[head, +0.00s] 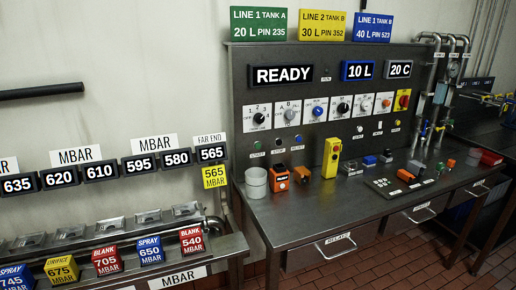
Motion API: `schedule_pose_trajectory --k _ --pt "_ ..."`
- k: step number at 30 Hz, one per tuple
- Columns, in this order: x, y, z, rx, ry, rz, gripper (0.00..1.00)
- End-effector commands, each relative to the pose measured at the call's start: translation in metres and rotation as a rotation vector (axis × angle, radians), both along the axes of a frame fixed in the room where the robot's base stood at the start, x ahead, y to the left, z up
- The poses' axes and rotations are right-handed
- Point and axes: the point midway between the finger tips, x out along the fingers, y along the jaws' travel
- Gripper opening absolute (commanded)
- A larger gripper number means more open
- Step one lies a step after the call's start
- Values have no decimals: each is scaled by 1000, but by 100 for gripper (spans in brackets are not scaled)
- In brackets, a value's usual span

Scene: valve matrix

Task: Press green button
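A small green button (258,145) appears on the grey upright control panel (300,100), at the left end of a row of small round buttons below the dials. A label sits under it, too small to read surely. A dark button (278,142) and a blue-looking button (298,138) are to its right. My gripper is not in view, so its state and its distance from the button cannot be seen.
A metal bench (300,222) juts out below the panel. On it stand a pale cylinder (255,182), an orange device (279,178) and a tall yellow control box (331,157). A lower shelf with coloured blocks is at left. Brick floor (375,262) shows in front.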

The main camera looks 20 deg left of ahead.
Motion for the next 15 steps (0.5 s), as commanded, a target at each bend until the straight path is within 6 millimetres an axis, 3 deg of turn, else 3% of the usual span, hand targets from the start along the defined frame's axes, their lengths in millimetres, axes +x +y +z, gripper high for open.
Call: schedule_pose_trajectory --k 1,6,15 --pt "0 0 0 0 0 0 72" --pt "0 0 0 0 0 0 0" --pt "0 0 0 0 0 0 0"
